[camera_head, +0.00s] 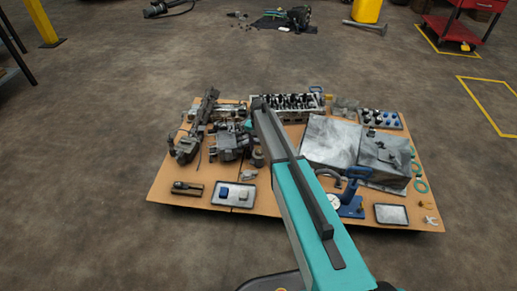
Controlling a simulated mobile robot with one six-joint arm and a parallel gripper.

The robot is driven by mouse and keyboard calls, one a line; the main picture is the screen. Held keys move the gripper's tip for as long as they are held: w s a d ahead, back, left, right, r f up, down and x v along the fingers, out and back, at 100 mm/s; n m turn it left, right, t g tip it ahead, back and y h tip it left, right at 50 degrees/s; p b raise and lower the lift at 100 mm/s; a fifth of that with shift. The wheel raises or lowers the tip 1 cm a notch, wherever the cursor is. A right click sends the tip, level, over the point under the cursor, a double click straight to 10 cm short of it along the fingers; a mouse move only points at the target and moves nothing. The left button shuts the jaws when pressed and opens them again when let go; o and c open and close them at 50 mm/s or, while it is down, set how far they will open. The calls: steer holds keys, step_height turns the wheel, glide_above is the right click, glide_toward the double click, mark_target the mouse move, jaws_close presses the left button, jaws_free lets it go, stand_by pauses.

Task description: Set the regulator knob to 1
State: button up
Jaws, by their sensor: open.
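I cannot make out a regulator knob or its marks at this size. A round white dial (333,202) sits beside a blue stand-like part (352,204) near the front of the board, just right of my arm; I cannot tell whether it belongs to the regulator. My teal and dark grey arm reaches from the bottom of the picture up over the middle of the board. My gripper cannot be picked out; it is hidden behind the arm or out of the picture.
The wooden board (165,190) on the floor holds dark machine parts (232,143), a grey metal box (330,140), trays (391,214) and tools. A yellow post (42,20), a red cart (463,25) and a hammer (365,26) lie farther off. Floor around the board is clear.

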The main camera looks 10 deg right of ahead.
mark_target(259, 150)
step_height(259, 150, up, 14)
steer(key=p, duration=0.3)
steer(key=shift+p, duration=0.3)
steer(key=shift+f, duration=0.1)
stand_by(0.4)
